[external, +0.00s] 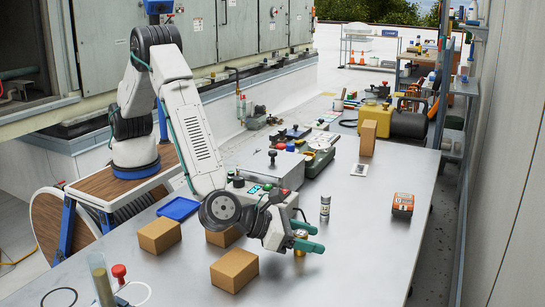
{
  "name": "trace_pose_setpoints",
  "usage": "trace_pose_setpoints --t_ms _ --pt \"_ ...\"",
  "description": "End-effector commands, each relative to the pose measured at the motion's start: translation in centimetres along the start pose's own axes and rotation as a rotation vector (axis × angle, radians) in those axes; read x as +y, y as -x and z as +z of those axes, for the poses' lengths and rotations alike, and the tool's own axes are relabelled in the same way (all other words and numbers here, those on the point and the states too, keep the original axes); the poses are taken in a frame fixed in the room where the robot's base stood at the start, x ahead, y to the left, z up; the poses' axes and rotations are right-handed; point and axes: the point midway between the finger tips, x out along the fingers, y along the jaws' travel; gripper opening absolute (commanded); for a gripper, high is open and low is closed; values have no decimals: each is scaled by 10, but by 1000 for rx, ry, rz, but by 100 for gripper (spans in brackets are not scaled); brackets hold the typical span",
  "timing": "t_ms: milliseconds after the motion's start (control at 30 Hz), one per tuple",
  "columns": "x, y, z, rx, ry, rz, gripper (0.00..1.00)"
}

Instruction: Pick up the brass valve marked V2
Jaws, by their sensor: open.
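My gripper (312,236) has two green fingers and is low over the grey table, pointing right. The fingers stand apart. A small brass-coloured thing (300,234) shows between and just below them, partly hidden by the fingers. It may be the brass valve, but no V2 marking can be read at this size. I cannot tell whether the fingers touch it.
A grey case (270,170) stands behind. The front right of the table (370,265) is clear.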

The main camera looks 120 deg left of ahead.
Motion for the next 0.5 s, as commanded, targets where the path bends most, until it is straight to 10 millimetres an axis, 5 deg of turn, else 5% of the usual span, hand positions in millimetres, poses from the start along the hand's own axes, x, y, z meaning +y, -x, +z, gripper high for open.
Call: trace_pose_setpoints --t_ms 33,233,500 --pt "0 0 0 0 0 0 55" --pt "0 0 0 0 0 0 2" --pt "0 1 2 -1 1 0 3"
